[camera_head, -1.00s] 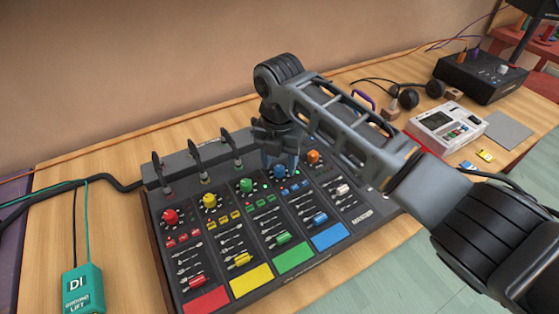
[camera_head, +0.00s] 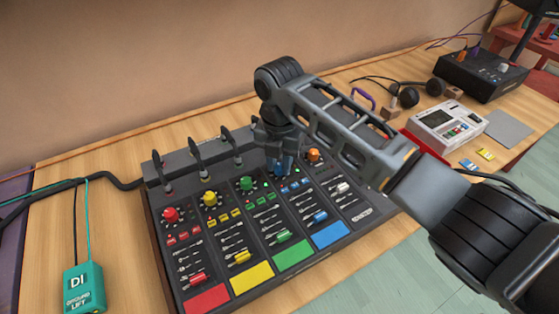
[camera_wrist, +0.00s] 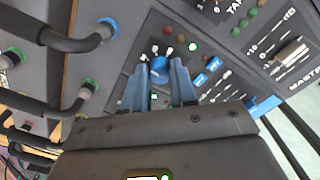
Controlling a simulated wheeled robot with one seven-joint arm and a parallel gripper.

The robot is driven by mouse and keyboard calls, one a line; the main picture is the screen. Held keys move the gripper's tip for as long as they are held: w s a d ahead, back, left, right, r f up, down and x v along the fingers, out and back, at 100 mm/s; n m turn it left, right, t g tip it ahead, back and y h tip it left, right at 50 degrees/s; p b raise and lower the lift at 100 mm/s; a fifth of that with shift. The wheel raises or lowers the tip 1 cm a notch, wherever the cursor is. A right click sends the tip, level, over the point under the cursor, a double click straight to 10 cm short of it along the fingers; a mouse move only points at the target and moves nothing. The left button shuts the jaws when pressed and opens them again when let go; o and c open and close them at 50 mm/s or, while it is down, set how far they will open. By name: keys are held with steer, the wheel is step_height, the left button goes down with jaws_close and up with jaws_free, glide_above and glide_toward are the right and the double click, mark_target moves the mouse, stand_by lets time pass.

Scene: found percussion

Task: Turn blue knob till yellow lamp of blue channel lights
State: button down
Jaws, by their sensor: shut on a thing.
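The mixer (camera_head: 335,208) has coloured channels. The blue knob (camera_wrist: 158,68) is at the top of the blue channel, mostly hidden by my fingers in the head view. My gripper (camera_wrist: 161,66) is shut on the blue knob, one blue finger on each side of it; it also shows in the head view (camera_head: 282,166). I cannot tell whether the yellow lamp is lit. A green light (camera_wrist: 154,96) glows between the fingers.
Red (camera_head: 170,215), yellow (camera_head: 210,199), green (camera_head: 246,184) and orange (camera_head: 313,155) knobs stand beside the blue one. Several plugged cables rise behind them. A teal DI box (camera_head: 85,289) lies left. A white device (camera_head: 446,127) and headphones (camera_head: 410,97) lie right.

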mark_target(280, 166)
steer(key=m+p, duration=0.1)
steer(key=m, duration=0.1)
steer(key=shift+r+m, duration=0.1)
steer(key=shift+m, duration=0.3)
steer(key=shift+m+p, duration=0.9)
steer(key=shift+m, duration=0.6)
steer(key=c, duration=0.9)
jaws_free()
step_height(280, 166, up, 8)
steer(key=shift+f+b, duration=0.15)
steer(key=shift+b, duration=0.3)
